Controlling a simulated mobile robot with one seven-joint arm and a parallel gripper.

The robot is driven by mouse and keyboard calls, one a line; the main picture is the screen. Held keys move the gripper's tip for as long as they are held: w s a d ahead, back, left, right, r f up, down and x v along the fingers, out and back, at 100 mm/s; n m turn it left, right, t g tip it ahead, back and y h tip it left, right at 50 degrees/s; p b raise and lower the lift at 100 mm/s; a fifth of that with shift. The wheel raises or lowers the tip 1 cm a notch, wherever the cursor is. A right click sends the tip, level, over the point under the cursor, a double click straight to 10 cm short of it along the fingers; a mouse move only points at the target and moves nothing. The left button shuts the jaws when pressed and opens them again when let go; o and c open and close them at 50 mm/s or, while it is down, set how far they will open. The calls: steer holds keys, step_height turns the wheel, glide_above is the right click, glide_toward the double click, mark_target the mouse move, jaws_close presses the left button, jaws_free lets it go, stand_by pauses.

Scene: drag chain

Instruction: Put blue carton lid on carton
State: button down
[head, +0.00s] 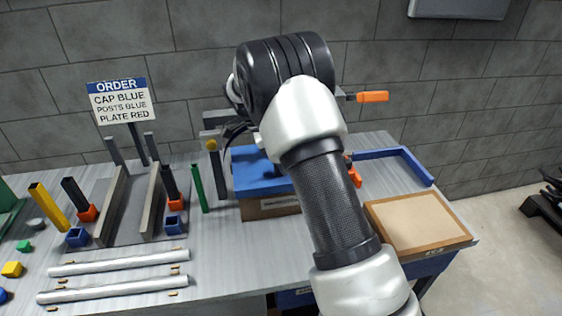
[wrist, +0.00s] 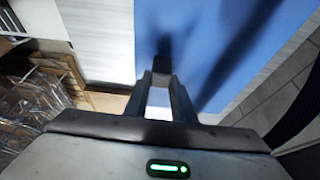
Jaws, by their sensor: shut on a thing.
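The blue carton lid (head: 250,168) is a flat blue panel at the middle of the table in the head view, lying level over the brown carton (head: 268,207). I cannot tell whether it is fully seated. The lid also fills the upper middle of the wrist view (wrist: 215,40). My gripper (wrist: 162,78) is shut on a small dark grip piece on the lid. In the head view my arm hides the gripper and the right part of the lid.
Dark posts with orange and blue sockets, grey upright walls (head: 112,205) and silver rods (head: 120,262) lie on the left. A green post (head: 196,188) stands close left of the carton. A tan board (head: 418,222) and blue rail (head: 378,154) are on the right. An order sign (head: 122,101) stands behind.

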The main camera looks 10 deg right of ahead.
steer(key=shift+f+b, duration=0.65)
steer(key=shift+f, duration=0.25)
steer(key=c, duration=1.4)
jaws_free()
steer(key=shift+r, duration=0.1)
steer(key=p+v, duration=0.1)
steer(key=v, duration=1.6)
steer(key=shift+r, duration=0.15)
